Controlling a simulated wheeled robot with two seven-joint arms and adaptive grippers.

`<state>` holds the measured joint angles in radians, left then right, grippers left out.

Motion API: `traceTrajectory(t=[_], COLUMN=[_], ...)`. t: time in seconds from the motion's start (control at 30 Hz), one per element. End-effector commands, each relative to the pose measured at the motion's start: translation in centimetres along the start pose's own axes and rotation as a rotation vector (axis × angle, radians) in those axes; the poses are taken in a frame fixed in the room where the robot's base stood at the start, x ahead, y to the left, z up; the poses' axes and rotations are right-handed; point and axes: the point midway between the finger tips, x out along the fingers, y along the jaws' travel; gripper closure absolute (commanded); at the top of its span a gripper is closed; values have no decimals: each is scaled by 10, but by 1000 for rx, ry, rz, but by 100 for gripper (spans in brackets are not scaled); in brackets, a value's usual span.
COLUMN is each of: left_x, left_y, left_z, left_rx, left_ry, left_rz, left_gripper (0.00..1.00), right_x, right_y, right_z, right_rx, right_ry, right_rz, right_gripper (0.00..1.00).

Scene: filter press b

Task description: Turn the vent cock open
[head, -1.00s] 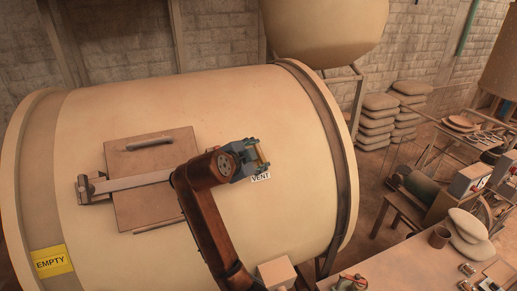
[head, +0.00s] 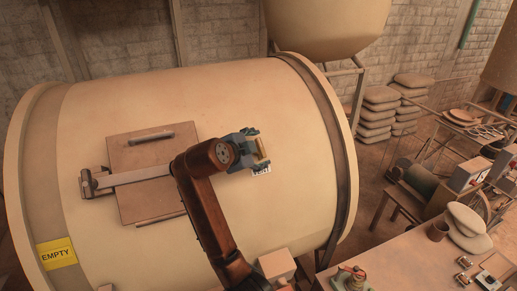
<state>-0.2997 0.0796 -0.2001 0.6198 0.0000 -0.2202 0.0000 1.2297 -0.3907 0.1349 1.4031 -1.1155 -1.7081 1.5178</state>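A large cream tank (head: 100,120) lies on its side and fills the left and middle of the head view. A small white VENT label (head: 261,171) is on its curved side, partly covered by my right gripper. My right gripper (head: 262,148) is at the tank's surface just above this label. A tan, bar-like piece shows at its fingertips; I cannot tell whether it is the vent cock's handle or part of the gripper. The rest of the cock is hidden, and whether the fingers are closed is unclear. My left gripper is out of view.
A square hatch (head: 150,200) with a crossbar is left of my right arm. A yellow EMPTY sign (head: 57,253) is at the tank's lower left. A workbench (head: 400,265) with small items stands at lower right. Stacked sacks (head: 380,115) stand by the back wall.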

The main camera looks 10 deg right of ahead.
Motion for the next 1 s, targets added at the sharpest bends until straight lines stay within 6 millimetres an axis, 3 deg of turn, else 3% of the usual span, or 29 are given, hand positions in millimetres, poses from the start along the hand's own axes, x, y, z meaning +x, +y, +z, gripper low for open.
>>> traceTrajectory(t=[0.37,0.47,0.8,1.0], left_x=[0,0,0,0], left_y=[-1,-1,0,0], left_z=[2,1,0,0], left_rx=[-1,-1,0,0], left_ry=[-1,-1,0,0], left_rz=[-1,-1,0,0], left_gripper=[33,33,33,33], right_x=[-6,-18,-88,-113], right_y=[0,0,-1,-1], right_z=[0,0,0,0], right_rx=[0,0,0,0], right_ry=[0,0,1,1], right_rz=[-1,-1,-3,-2], right_gripper=[33,33,33,33])
